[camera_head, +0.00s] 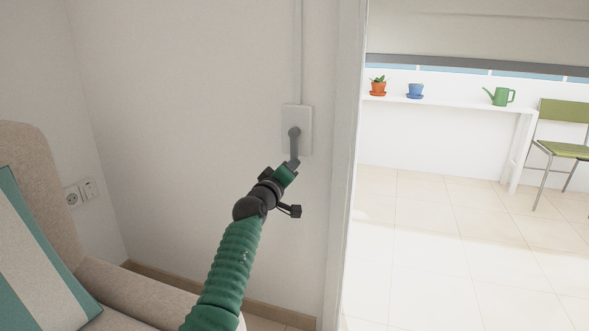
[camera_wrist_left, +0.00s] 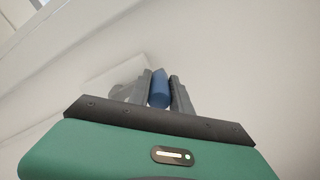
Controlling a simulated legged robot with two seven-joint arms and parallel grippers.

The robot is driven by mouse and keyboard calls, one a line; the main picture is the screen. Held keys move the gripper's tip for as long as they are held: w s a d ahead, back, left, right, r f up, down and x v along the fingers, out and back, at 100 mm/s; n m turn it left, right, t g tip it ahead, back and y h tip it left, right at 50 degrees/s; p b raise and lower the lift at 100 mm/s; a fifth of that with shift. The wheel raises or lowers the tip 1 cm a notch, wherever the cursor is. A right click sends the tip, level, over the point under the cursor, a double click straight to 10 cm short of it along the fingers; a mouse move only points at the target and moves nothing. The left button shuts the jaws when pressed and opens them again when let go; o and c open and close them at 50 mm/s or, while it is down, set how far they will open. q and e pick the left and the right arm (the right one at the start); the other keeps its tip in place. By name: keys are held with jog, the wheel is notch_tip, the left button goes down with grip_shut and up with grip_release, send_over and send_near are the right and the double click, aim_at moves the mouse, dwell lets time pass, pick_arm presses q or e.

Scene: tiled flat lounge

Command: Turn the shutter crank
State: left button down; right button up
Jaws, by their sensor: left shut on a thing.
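The shutter crank (camera_head: 295,143) is a grey arm on a pale wall plate (camera_head: 304,115), left of the door frame. It hangs down, with its lower end at my left gripper (camera_head: 292,166). In the left wrist view the blue crank handle (camera_wrist_left: 159,87) sits between the two grey fingers, which are shut on it. The pale shutter (camera_head: 480,28) covers the top of the opening at upper right, its dark bottom edge a little above a white ledge. My right gripper is not in view.
A beige armchair (camera_head: 45,140) with a striped cushion (camera_head: 40,255) stands at left. The door frame (camera_head: 345,170) is just right of the crank. Beyond are a clear tiled floor, a ledge with an orange pot (camera_head: 378,88), blue pot (camera_head: 415,91) and green watering can (camera_head: 502,96), and a green chair (camera_head: 563,112).

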pick_arm(q)
jog(key=shift+w+a+f+m, duration=0.1)
jog(key=shift+a+m, duration=0.15)
jog(key=shift+m, duration=0.05)
jog(key=c, duration=1.2)
grip_release()
jog(key=shift+o, duration=0.2)
jog(key=shift+d, duration=0.15)
